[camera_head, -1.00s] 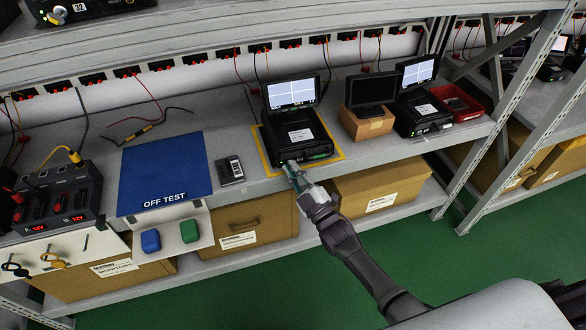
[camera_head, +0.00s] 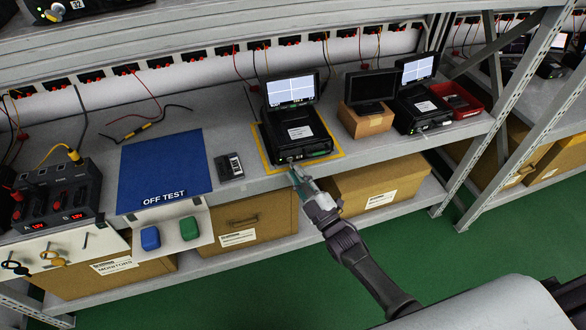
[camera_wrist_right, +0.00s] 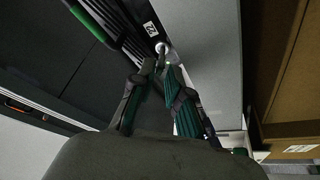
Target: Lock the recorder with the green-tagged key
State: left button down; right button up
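The recorder (camera_head: 288,146) is a black case with a raised lit screen (camera_head: 290,90), standing inside a yellow outline on the shelf. My right gripper (camera_head: 294,172) is at its front edge, left of the recorder's green strip. In the right wrist view, the narrowed fingertips (camera_wrist_right: 160,63) are just short of a round silver lock (camera_wrist_right: 163,47) on the recorder's front. A small grey piece, perhaps the key, shows between the tips. No green tag can be told apart from the teal finger pads. My left gripper is not in view.
Two keys with dark and yellow parts hang on the white panel (camera_head: 60,245) at left, beside a bare hook. A blue OFF TEST mat (camera_head: 165,165) lies left of the recorder. A small monitor on a box (camera_head: 366,122) stands close on its right.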

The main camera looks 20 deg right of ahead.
jog(key=v, duration=0.9)
jog(key=shift+s+f, duration=0.1)
jog(key=shift+s, duration=0.05)
